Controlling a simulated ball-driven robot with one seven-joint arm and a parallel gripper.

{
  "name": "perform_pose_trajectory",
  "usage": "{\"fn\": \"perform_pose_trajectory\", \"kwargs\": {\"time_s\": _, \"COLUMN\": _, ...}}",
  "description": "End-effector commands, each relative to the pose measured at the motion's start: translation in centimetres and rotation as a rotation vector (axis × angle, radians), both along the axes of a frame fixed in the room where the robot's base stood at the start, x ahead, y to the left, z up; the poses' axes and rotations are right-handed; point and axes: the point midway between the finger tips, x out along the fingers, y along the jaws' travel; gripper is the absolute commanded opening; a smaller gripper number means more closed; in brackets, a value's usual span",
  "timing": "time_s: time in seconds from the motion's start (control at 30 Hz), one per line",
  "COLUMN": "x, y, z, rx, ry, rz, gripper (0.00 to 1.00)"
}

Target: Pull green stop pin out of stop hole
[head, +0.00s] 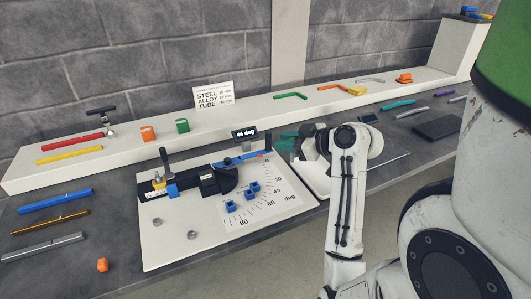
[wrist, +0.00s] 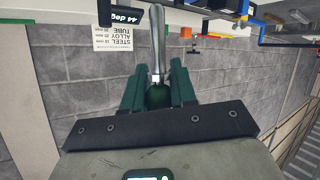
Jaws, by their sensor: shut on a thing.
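The green stop pin (wrist: 157,60) has a dark green knob and a long grey metal shaft. In the wrist view my gripper (wrist: 158,82) is shut around the knob, with one dark green finger on each side. In the head view my gripper (head: 287,143) is at the far right corner of the white bending plate (head: 170,247), beyond the blue arm (head: 240,160). The pin does not show clearly there, and I cannot identify the stop hole.
A display (head: 245,134) reading 44 deg stands close left of my gripper. A white tray (head: 315,183) lies below it. Blue blocks (head: 231,206) sit on the angle scale. Coloured strips and clips lie on the pale shelf (head: 220,120) behind. Tubes lie on the bench at left.

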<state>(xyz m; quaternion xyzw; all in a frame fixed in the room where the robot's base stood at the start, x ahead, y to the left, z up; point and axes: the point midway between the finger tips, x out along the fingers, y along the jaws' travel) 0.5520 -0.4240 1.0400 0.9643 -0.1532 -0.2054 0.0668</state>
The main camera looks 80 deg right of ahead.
Motion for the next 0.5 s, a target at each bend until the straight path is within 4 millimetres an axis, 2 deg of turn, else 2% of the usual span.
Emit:
{"fn": "perform_pose_trajectory", "kwargs": {"time_s": 0.03, "x": -0.9, "y": -0.2, "z": 0.4, "rx": -0.003, "ry": -0.002, "rz": -0.004, "gripper": 0.00}}
{"fn": "perform_pose_trajectory", "kwargs": {"time_s": 0.2, "x": -2.7, "y": -0.5, "z": 1.3, "rx": -0.002, "ry": -0.001, "rz": -0.001, "gripper": 0.00}}
{"fn": "perform_pose_trajectory", "kwargs": {"time_s": 0.5, "x": -3.4, "y": -0.6, "z": 3.2, "rx": 0.000, "ry": 0.000, "rz": 0.002, "gripper": 0.00}}
